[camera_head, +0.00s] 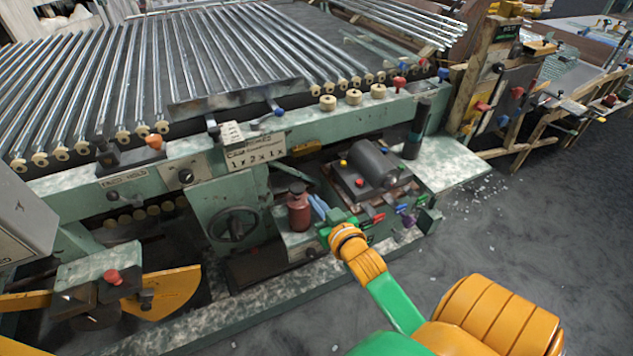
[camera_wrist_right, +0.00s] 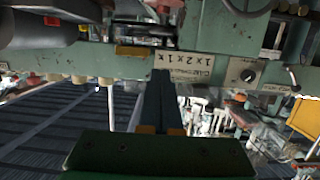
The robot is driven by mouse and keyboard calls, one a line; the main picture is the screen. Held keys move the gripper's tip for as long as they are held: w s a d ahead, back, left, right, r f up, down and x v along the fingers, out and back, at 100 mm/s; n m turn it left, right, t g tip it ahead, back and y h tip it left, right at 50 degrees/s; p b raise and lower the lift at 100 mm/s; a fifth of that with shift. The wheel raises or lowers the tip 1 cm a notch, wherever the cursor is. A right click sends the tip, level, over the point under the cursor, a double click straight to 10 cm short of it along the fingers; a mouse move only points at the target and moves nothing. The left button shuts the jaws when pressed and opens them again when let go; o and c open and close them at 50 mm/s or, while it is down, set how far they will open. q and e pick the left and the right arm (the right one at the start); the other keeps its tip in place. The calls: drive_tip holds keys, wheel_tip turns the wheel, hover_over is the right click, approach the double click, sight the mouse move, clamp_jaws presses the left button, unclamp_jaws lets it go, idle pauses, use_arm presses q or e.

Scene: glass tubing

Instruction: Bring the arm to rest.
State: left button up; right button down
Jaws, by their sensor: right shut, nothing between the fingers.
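My right arm (camera_head: 400,305), orange and green, reaches in from the bottom right of the head view. Its gripper (camera_head: 319,207) is at the front of the green machine, just right of a dark red bottle-like part (camera_head: 299,212). I cannot tell whether they touch. In the right wrist view the gripper (camera_wrist_right: 166,90) shows as two dark fingers side by side, shut with nothing between them. The machine's sign (camera_wrist_right: 188,70) appears beyond the fingertips, turned over. My left gripper is not in view.
The green machine (camera_head: 330,120) carries rows of glass tubes (camera_head: 210,45). A grey cylinder motor (camera_head: 375,162) and coloured knobs stand right of the gripper. A handwheel (camera_head: 232,224) is to the left. Open grey floor (camera_head: 530,235) lies to the right, with shards scattered near the machine.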

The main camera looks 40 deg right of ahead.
idle(0.3)
drive_tip(key=s+a+f+n+g+y, duration=0.1)
drive_tip(key=s+a+f+g, duration=0.3)
drive_tip(key=f, duration=0.5)
drive_tip(key=s+a+f+n+g+y, duration=0.1)
drive_tip(key=s+f, duration=0.4)
drive_tip(key=f, duration=0.3)
drive_tip(key=s+a+f+g+y, duration=0.1)
drive_tip(key=s+a+f+g, duration=0.3)
drive_tip(key=f, duration=0.5)
drive_tip(key=s+a+f+n+g, duration=0.1)
drive_tip(key=s+f, duration=0.3)
drive_tip(key=s, duration=0.6)
drive_tip(key=s+a+f+n+g+p, duration=0.1)
drive_tip(key=s+f+g, duration=0.3)
drive_tip(key=s, duration=0.7)
drive_tip(key=shift+a+f+n, duration=0.15)
drive_tip(key=shift+a+n, duration=0.15)
drive_tip(key=shift+n, duration=0.3)
drive_tip(key=shift+s, duration=0.1)
